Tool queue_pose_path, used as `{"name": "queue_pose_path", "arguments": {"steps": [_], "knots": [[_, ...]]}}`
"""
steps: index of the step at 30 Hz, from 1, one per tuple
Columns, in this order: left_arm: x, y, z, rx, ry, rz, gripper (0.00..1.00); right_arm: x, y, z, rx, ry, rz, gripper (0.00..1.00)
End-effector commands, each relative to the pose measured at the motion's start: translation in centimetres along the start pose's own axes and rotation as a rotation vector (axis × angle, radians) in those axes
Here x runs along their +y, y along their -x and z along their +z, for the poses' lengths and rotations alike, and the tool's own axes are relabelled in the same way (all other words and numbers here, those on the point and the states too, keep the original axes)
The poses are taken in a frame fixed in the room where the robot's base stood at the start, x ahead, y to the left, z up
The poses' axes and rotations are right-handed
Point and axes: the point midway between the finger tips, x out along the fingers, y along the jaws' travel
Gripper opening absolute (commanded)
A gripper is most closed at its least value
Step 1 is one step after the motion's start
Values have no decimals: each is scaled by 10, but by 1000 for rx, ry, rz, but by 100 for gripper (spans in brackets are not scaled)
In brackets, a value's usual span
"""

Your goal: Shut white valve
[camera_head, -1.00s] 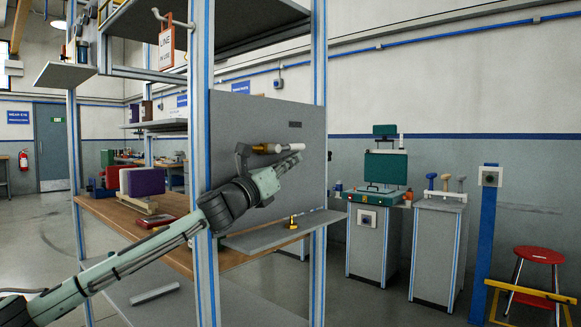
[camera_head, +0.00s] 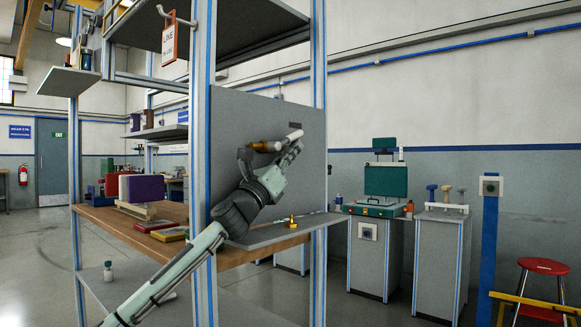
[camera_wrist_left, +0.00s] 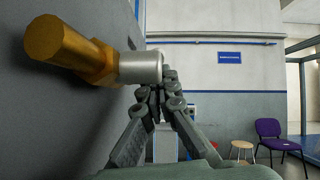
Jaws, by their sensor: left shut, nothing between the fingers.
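The white valve part (camera_head: 293,137) is a short pale cylinder beside a brass piece (camera_head: 264,147) on the grey upright panel. In the left wrist view, the pale cylinder (camera_wrist_left: 140,67) joins a larger brass piece (camera_wrist_left: 62,48) at upper left. My left gripper (camera_head: 297,146) is at the pale end of the valve. In the wrist view its fingers (camera_wrist_left: 163,85) meet just below and right of that end, with nothing between them. I cannot tell whether they touch it. My right gripper is not in view.
The grey panel (camera_head: 285,185) stands close behind my arm, between blue-striped frame posts. A narrow grey shelf (camera_head: 272,235) with a small yellow item (camera_head: 291,222) lies below. A wooden bench (camera_head: 120,220) holds a purple block (camera_head: 146,188).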

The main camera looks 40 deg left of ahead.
Motion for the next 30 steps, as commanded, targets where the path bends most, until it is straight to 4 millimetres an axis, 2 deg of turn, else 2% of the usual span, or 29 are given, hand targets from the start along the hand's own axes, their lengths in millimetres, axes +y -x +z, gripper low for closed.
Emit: {"name": "queue_pose_path", "arguments": {"steps": [3, 9, 13, 19, 30], "knots": [[-1, -2, 2, -42, 4, -8, 0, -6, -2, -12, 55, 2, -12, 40], [-2, -5, 8, -38, 0, -7, 0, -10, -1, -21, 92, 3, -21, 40], [-2, -8, 12, -37, 0, -7, 0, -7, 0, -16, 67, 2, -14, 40], [-4, -11, 19, -37, -1, -8, 0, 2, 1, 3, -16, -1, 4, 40], [-5, -12, 25, -37, 0, -7, 0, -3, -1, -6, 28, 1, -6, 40]]}}
